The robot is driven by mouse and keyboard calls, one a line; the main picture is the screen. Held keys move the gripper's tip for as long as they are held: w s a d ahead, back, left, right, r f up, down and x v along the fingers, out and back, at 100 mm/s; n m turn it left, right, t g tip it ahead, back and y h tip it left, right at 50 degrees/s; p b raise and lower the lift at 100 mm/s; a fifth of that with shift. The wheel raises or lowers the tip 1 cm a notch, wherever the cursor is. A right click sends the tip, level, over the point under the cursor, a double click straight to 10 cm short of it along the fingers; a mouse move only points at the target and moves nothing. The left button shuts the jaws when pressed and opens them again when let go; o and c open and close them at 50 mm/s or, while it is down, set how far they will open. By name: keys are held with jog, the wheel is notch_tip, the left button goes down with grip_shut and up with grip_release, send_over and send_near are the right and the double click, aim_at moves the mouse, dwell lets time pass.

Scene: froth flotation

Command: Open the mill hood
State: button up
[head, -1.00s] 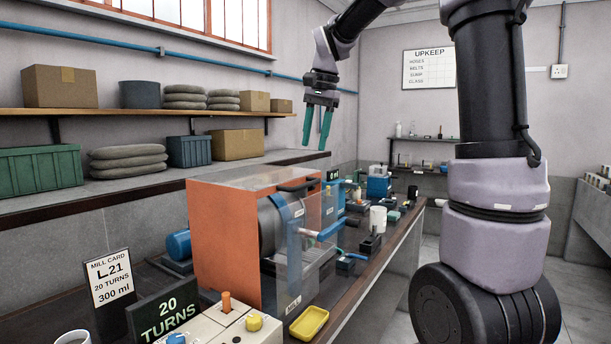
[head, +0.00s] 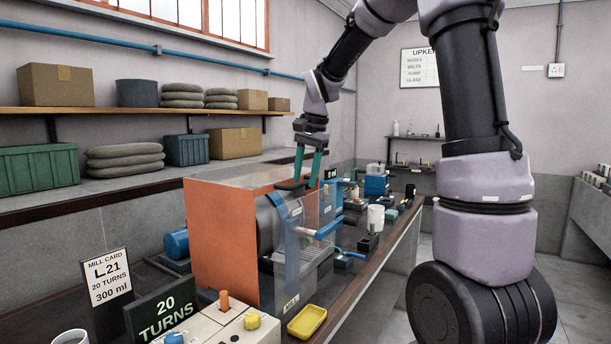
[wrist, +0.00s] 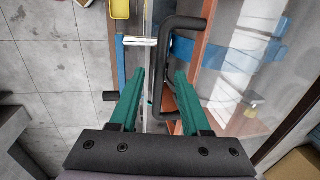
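The mill hood (head: 222,240) has an orange end panel and clear panels, and it sits closed over the grey mill drum (head: 268,228). A dark bar handle (head: 290,186) is on its top front edge. My gripper (head: 306,182) points down at this handle with its green fingers apart. In the wrist view my gripper (wrist: 158,70) is open, and part of the black handle (wrist: 182,22) shows between and beyond the fingertips. I cannot tell whether a finger touches the handle. The clear panels let the drum and a blue grip (head: 330,228) show through.
A yellow tray (head: 307,321) and a control box (head: 245,335) with knobs stand in front of the hood. A mill card (head: 108,282) and a turns sign (head: 162,312) are at left. Small items crowd the bench behind.

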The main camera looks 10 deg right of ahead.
grip_shut()
dwell(1.3)
